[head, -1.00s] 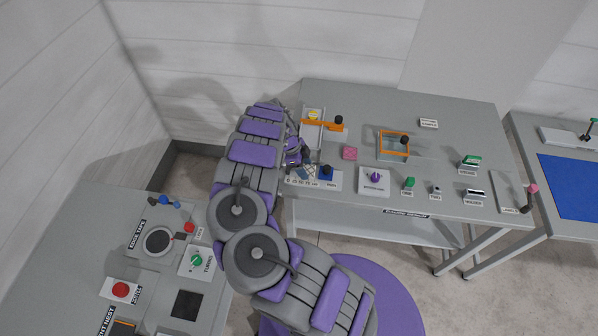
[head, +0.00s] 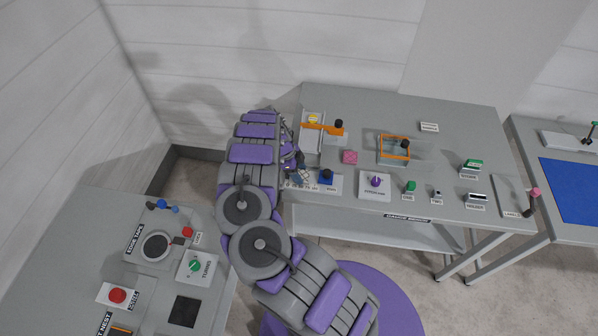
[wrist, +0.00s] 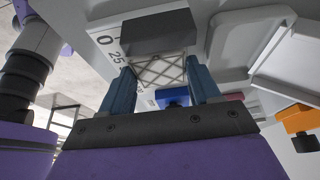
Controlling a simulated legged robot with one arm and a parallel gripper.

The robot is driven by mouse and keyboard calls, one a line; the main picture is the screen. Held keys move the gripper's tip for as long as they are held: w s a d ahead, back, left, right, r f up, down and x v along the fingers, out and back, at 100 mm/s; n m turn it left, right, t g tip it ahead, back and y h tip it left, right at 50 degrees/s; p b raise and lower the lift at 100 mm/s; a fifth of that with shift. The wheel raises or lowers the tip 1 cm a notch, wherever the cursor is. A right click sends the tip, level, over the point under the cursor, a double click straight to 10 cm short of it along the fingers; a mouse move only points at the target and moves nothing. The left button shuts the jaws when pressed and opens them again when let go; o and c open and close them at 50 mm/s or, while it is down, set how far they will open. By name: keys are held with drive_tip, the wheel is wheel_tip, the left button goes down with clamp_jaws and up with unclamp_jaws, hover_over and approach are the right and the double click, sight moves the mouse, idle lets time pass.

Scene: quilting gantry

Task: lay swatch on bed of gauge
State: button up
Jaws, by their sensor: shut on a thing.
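My gripper (wrist: 161,88) is shut on a pale swatch with a dark crisscross pattern (wrist: 160,70). In the wrist view the swatch spans between the two blue-grey fingers. It also shows small beside my gripper in the head view (head: 300,177). The gauge is a pale plate with a printed number scale (wrist: 110,50) and a blue knob (head: 326,176), at the front left of the bench. The swatch is over or at the scale end; I cannot tell whether it touches the bed. A dark grey block (wrist: 158,32) is just beyond the swatch. My arm hides part of the gauge.
On the same bench (head: 460,130) are a pink patch (head: 350,157), an orange bar with a black knob (head: 322,129), an orange frame (head: 394,147) and a purple knob (head: 376,181). Another table with controls (head: 60,260) is at lower left.

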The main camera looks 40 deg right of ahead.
drive_tip(key=o, duration=1)
